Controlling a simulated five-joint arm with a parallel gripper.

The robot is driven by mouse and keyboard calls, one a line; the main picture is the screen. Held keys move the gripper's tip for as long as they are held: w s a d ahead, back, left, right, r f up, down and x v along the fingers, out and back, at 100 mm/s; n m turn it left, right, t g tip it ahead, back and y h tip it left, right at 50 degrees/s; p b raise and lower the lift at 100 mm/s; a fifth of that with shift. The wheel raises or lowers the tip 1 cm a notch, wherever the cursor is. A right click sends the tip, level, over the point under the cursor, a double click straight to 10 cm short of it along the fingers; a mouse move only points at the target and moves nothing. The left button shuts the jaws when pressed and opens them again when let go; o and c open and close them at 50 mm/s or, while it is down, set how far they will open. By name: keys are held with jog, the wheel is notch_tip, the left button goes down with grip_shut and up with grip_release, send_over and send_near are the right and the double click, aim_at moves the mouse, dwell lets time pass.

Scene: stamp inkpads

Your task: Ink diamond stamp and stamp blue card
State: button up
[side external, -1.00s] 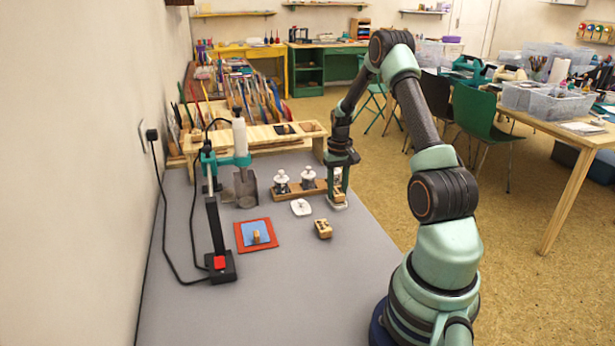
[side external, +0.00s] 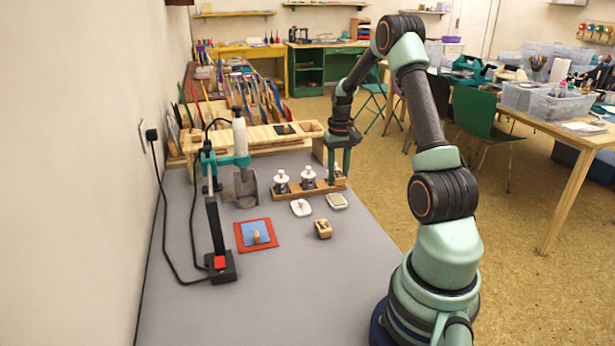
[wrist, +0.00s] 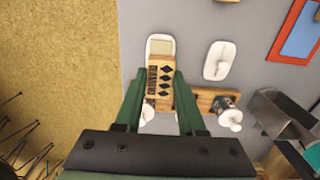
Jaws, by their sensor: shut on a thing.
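My gripper (side external: 340,176) (wrist: 160,80) is shut on the diamond stamp (wrist: 160,70), a wooden block with a row of dark diamonds and a dark strip. The side view barely shows this stamp between the fingers. A white inkpad with a pale pad (side external: 337,200) lies on the table in front of the gripper; it also shows just beyond the stamp in the wrist view (wrist: 161,42). The stamp appears raised off it.
A second white inkpad (side external: 300,208), apparently lidded, lies left of the first. A wooden rack (side external: 290,194) with white-knobbed pieces stands behind them. A wooden block (side external: 322,228) lies in front. The front table is clear.

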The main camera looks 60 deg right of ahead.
jog(key=shift+r, duration=0.7)
jog(key=w+a+n, duration=0.5)
jog(key=w+a, duration=0.4)
jog(key=a, duration=0.2)
jog(key=n, duration=0.4)
send_near(254, 229)
jog(key=shift+f, duration=2.65)
jog(key=shift+f, duration=0.55)
notch_tip(254, 229, up, 7)
